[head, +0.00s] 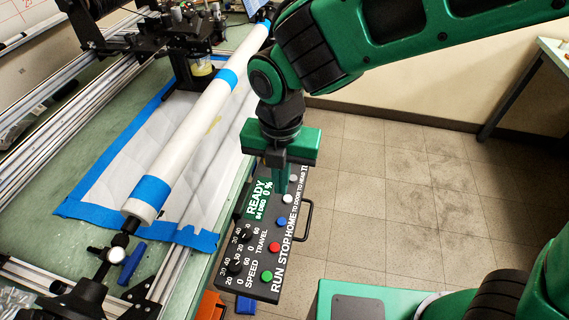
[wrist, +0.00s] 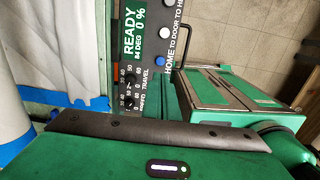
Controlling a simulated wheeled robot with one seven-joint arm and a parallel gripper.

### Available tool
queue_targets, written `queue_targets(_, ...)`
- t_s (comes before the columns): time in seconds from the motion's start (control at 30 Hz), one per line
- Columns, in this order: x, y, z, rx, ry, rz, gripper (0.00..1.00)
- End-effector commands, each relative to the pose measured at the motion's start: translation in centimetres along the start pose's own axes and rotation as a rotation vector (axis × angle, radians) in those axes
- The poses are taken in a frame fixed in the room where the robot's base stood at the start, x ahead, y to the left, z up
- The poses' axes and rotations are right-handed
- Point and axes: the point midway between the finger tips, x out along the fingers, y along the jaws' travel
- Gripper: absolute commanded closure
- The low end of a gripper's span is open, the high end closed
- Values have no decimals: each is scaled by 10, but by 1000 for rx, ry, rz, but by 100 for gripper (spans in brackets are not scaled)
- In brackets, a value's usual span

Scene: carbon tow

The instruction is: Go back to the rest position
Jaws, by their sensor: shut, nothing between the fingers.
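My green gripper (head: 282,190) points down over the control panel (head: 262,290) in the head view. Its fingers are shut with nothing between them. A blue button (head: 281,222), a red button (head: 274,248) and a green button (head: 265,275) sit lower on the panel.
A long white roller (head: 190,125) with blue bands runs diagonally over the green bench (head: 165,262) at left. A black handle (head: 306,220) sticks out from the panel's right side. The tiled floor (head: 390,190) to the right is clear.

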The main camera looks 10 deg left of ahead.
Motion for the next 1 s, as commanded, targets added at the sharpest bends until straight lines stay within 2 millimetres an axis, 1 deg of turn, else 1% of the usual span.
queue_targets(0.17,0,0,0,1,0,0,100)
queue_targets(0.23,-1,-4,4,26,-2,-1,100)
queue_targets(0.27,-2,-8,7,49,-3,-2,100)
queue_targets(0.37,-9,-32,27,207,-13,-6,100)
queue_targets(0.47,-19,-75,55,478,-27,-13,100)
queue_targets(0.5,-24,-96,65,606,-33,-17,100)
queue_targets(0.53,-28,-112,72,705,-38,-18,100)
queue_targets(0.57,-31,-129,79,804,-42,-20,100)
queue_targets(0.6,-35,-150,85,933,-47,-22,100)
queue_targets(0.67,-41,-183,92,1129,-53,-25,100)
queue_targets(0.7,-44,-204,95,1258,-58,-25,100)
queue_targets(0.77,-49,-236,97,1455,-62,-28,100)
queue_targets(0.8,-53,-256,97,1583,-67,-27,100)
queue_targets(0.87,-57,-286,94,1780,-70,-28,100)
queue_targets(0.9,-60,-305,90,1908,-72,-27,100)
queue_targets(0.97,-63,-333,83,2104,-73,-27,100)
queue_targets(1.0,-65,-350,76,2233,-73,-27,100)
